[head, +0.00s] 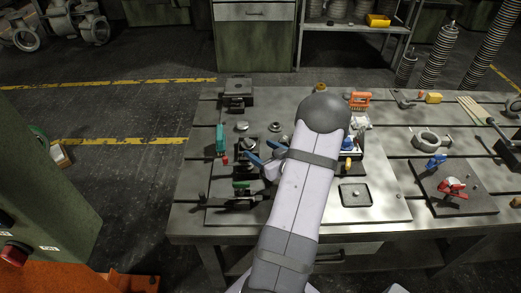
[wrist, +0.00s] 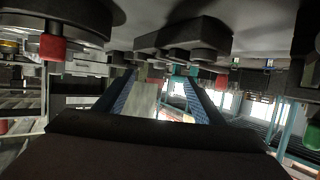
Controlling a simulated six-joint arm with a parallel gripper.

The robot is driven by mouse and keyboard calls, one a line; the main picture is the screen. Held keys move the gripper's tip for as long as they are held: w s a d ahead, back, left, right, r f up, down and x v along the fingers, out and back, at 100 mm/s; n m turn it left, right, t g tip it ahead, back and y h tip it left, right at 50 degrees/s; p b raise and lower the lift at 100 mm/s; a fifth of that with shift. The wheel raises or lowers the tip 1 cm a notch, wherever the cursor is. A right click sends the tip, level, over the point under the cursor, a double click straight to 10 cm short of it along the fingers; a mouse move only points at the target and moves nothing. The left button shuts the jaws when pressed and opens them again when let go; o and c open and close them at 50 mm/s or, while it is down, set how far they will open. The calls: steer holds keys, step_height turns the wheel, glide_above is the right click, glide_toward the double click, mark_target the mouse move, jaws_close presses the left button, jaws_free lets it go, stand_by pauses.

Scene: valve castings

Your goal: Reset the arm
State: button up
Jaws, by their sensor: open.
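My arm reaches over the steel table in the head view and hides part of its middle. My gripper (head: 265,154) has blue fingers that stand apart, left of my arm. It is beside a dark valve casting (head: 245,150); I cannot tell whether they touch. In the wrist view, my gripper (wrist: 165,92) shows two blue fingers spread apart with nothing seen held between them. That view looks upside down, with dark castings (wrist: 185,38) along its top and a red part (wrist: 53,47) at the upper left.
On the table (head: 187,208) stand a teal part (head: 220,139), a black box (head: 238,90), an orange part (head: 360,100) and a small black-rimmed tray (head: 340,195). A plate (head: 477,203) at the right bears red and blue valves. A green cabinet (head: 40,185) stands left.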

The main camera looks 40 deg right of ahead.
stand_by(0.4)
steer(key=w+a+r+n+g+p, duration=0.1)
steer(key=w+a+r+g+p, duration=0.15)
steer(key=a, duration=0.35)
steer(key=w+a+r+n+g+p, duration=0.2)
steer(key=w+a+r, duration=0.2)
steer(key=a, duration=0.3)
steer(key=s+a+r+g+y+p, duration=0.1)
steer(key=s+a+r+g+p, duration=0.3)
steer(key=s+a, duration=0.7)
steer(key=s+a+r+g+y, duration=0.15)
steer(key=s+a+g, duration=0.35)
steer(key=s+a, duration=0.65)
step_height(320, 180, down, 44)
steer(key=w+b, duration=0.1)
steer(key=b, duration=4.2)
steer(key=shift+r+m+b, duration=0.15)
steer(key=shift+m+b, duration=0.15)
steer(key=shift+m, duration=0.1)
steer(key=shift+c, duration=0.3)
